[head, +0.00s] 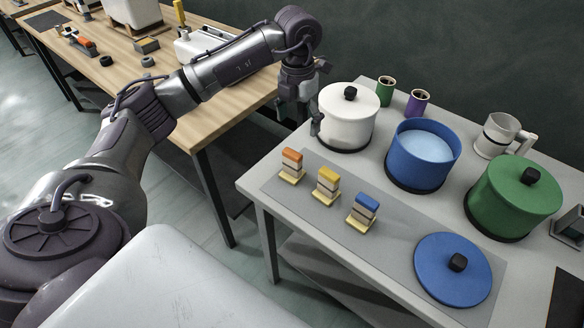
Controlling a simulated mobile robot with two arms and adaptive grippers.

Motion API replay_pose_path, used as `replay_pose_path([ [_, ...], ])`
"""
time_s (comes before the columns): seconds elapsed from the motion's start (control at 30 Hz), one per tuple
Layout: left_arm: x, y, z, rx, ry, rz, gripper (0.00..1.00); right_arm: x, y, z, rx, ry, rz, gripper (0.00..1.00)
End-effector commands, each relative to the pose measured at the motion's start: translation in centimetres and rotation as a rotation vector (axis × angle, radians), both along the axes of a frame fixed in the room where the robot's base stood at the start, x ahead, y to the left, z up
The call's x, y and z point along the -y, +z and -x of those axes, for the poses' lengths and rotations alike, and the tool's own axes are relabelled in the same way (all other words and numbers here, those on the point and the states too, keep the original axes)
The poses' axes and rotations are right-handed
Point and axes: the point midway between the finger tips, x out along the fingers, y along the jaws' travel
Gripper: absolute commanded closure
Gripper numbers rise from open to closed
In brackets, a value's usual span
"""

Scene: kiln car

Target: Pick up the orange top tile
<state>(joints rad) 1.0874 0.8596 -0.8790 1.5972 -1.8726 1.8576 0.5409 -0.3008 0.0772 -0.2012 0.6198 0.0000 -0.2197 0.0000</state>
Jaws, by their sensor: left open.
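The orange top tile (292,155) lies on top of a small stack of pale and grey tiles on a cream base, at the left end of a grey mat (396,253). A yellow-topped stack (327,179) and a blue-topped stack (365,207) stand in a row to its right. My left gripper (300,119) points downward, open and empty. In the picture it is above the orange tile and apart from it, beside the white pot. My right gripper is not in view.
A white lidded pot (345,128), an open blue pot (416,178) with pale blue contents and a green lidded pot (512,200) stand behind the mat. A blue lid (452,284) lies at the front right. Two cups and a pitcher (495,136) stand farther back.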

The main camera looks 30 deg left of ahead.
Motion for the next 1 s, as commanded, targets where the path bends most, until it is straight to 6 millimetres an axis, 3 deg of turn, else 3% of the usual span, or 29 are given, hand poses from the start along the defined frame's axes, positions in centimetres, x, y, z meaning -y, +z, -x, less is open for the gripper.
replay_pose_path([
  [0.07,-0.7,-0.5,0.2,-0.012,0.012,-0.024,0.17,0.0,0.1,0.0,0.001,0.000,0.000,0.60],
  [0.4,-0.7,-6.7,0.3,-0.013,0.011,-0.022,0.17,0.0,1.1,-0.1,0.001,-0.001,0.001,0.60],
  [0.67,-0.7,-8.7,0.4,-0.012,0.009,-0.022,0.17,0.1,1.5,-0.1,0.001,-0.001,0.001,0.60],
  [1.0,-1.0,-13.1,1.0,-0.011,0.008,-0.020,0.17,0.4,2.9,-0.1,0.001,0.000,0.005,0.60],
])
